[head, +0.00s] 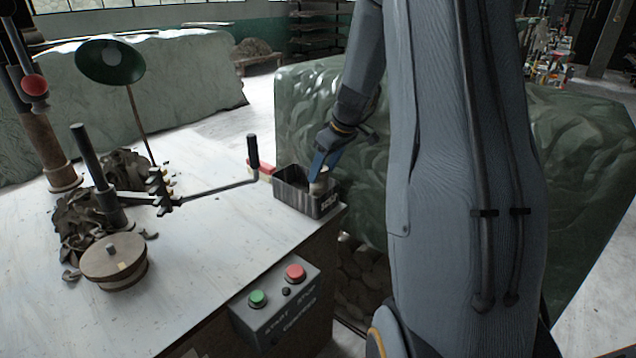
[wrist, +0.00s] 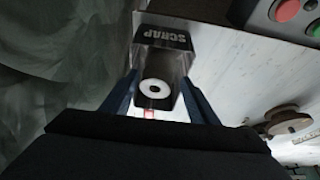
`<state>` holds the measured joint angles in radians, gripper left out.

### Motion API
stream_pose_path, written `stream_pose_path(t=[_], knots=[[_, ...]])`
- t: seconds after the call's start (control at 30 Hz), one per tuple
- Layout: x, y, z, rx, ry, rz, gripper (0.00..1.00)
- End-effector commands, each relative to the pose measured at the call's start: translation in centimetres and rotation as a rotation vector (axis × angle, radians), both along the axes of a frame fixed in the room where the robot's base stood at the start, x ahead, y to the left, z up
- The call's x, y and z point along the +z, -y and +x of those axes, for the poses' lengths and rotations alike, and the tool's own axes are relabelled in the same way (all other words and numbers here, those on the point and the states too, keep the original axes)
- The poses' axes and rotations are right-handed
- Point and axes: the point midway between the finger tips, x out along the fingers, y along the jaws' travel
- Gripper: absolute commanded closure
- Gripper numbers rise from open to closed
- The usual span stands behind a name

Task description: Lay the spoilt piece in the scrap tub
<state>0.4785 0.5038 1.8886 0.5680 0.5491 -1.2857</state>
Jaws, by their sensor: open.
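The scrap tub (head: 289,197) is a dark, open box at the right corner of the bench. In the wrist view the tub (wrist: 165,41) shows its white SCRAP label. My gripper (head: 321,166) points down at the tub. Its blue fingers stand apart on either side of the piece in the wrist view (wrist: 158,98).
A control box (head: 276,300) with green and red buttons is on the bench front. A round wooden wheel (head: 114,261), heaped clay trimmings (head: 80,222) and a cranked black handle (head: 253,152) stand left of the tub. Green sheeting (head: 300,110) rises behind. The bench middle is clear.

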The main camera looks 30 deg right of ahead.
Motion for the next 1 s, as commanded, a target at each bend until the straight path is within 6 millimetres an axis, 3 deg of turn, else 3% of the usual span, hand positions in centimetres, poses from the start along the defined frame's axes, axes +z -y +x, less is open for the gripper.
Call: stream_pose_path(t=[0.3, 1.0], knots=[[3.4, 0.5, -1.3, 0.0, 0.001, -0.001, 0.46], [3.7, 0.5, -1.5, 0.0, 0.0, 0.0, 0.46]])
